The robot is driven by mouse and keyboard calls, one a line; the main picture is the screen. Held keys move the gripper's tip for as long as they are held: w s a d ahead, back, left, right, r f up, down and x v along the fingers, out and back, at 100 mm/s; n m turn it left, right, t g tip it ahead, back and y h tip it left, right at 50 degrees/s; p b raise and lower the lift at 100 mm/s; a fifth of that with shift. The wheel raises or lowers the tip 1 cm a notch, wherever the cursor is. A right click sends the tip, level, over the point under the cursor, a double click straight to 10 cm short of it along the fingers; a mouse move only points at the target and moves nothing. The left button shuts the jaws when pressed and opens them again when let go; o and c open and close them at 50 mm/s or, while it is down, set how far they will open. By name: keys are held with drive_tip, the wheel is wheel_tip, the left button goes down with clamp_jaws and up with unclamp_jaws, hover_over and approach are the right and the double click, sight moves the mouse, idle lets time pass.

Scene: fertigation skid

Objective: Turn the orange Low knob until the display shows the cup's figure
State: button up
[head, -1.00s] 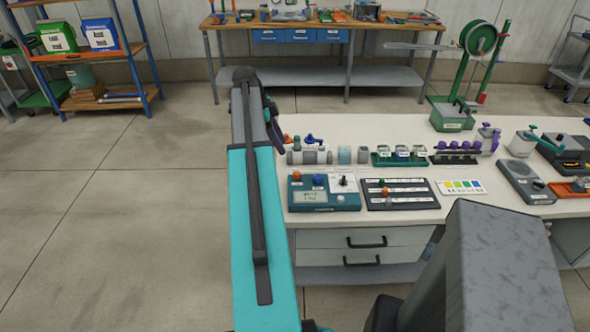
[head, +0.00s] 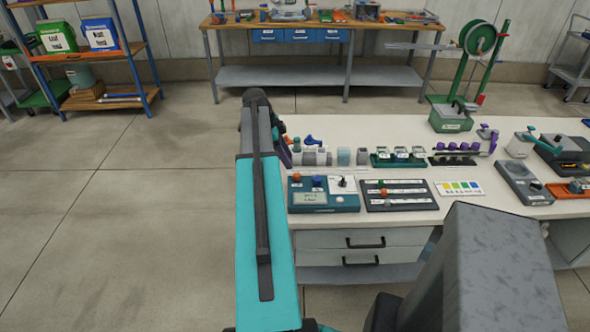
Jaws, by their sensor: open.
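A teal controller box (head: 345,205) sits at the left front of the white bench. The orange knob (head: 296,177) is on its upper left, beside a blue knob (head: 318,181). Below them is a pale display (head: 310,197); its writing is too small to read. My arm reaches forward along the bench's left edge. My gripper (head: 284,153) shows as a dark shape at its far end, partly hidden by the arm. It is open, behind and left of the orange knob and apart from it. I cannot tell which small container is the cup.
Small bottles and blocks (head: 318,157) stand behind the controller. A dark slider panel (head: 400,195) lies right of it, then a colour chart (head: 459,188). Green-based jars (head: 398,157) and a purple-knobbed rack (head: 455,156) stand behind. Floor left of the bench is clear.

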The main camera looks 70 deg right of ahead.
sight(297, 174)
drive_tip(key=shift+p+x, duration=1)
drive_tip(key=shift+x, duration=2.85)
drive_tip(key=shift+d, duration=0.1)
clamp_jaws()
